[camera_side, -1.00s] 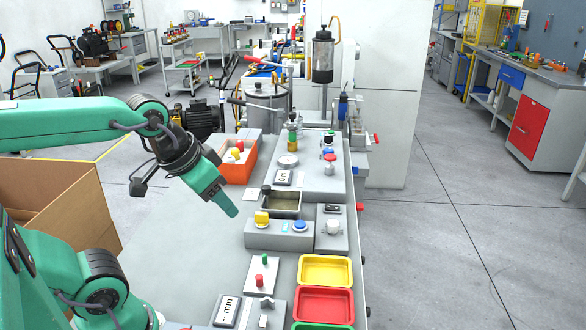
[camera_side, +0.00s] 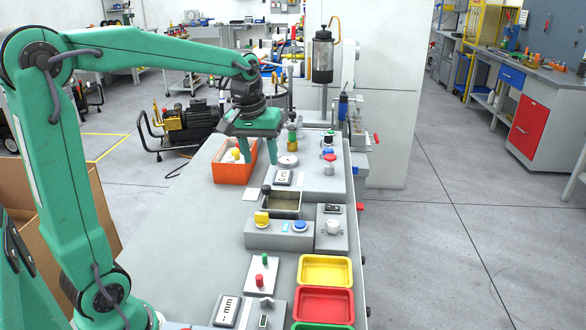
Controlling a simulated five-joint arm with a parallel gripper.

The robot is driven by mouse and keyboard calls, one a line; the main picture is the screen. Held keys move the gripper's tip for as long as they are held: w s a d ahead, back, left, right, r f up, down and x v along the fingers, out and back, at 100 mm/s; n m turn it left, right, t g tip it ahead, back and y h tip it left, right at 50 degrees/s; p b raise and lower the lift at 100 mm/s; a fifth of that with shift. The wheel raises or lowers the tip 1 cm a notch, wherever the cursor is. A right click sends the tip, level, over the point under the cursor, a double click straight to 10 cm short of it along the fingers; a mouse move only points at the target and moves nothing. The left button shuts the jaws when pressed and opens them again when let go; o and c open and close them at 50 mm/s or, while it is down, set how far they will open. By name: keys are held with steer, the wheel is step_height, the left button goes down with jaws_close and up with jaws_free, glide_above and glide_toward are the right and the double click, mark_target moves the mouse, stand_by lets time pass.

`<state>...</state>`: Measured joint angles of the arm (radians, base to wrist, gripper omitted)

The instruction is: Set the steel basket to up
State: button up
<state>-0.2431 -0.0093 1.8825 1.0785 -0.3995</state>
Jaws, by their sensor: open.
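A small open steel-walled basin (camera_side: 290,202), likely where the steel basket sits, is behind the yellow knob on the bench. A dark knob (camera_side: 266,190) stands at its back left corner. The basket itself cannot be made out clearly, so its height is unclear. My gripper (camera_side: 258,150) is open and points down, at the far left of the basin in the picture and higher up. It overlaps the orange bin (camera_side: 232,176) and is apart from the basin. I see nothing between its fingers.
A yellow knob (camera_side: 262,217) and a blue button (camera_side: 299,225) are in front of the basin. A white round knob (camera_side: 333,227) is to the right. Yellow (camera_side: 325,283) and red (camera_side: 323,317) trays lie nearer. The bench's left part is bare.

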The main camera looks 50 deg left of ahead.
mark_target(266, 186)
steer(key=w+a+f+n, duration=0.1)
steer(key=w+a+f, duration=0.1)
steer(key=a, duration=0.1)
steer(key=w+a+f+n+g, duration=0.1)
steer(key=w+a+f+n, duration=0.1)
steer(key=w+a+f, duration=0.1)
steer(key=w+a+f+n+g, duration=0.1)
steer(key=w+a+f, duration=0.1)
steer(key=w+a, duration=0.1)
steer(key=shift+a+f+n+h, duration=0.3)
steer(key=shift+a+f, duration=0.05)
steer(key=shift+a, duration=0.1)
steer(key=shift+f, duration=0.15)
steer(key=shift+f, duration=3.8)
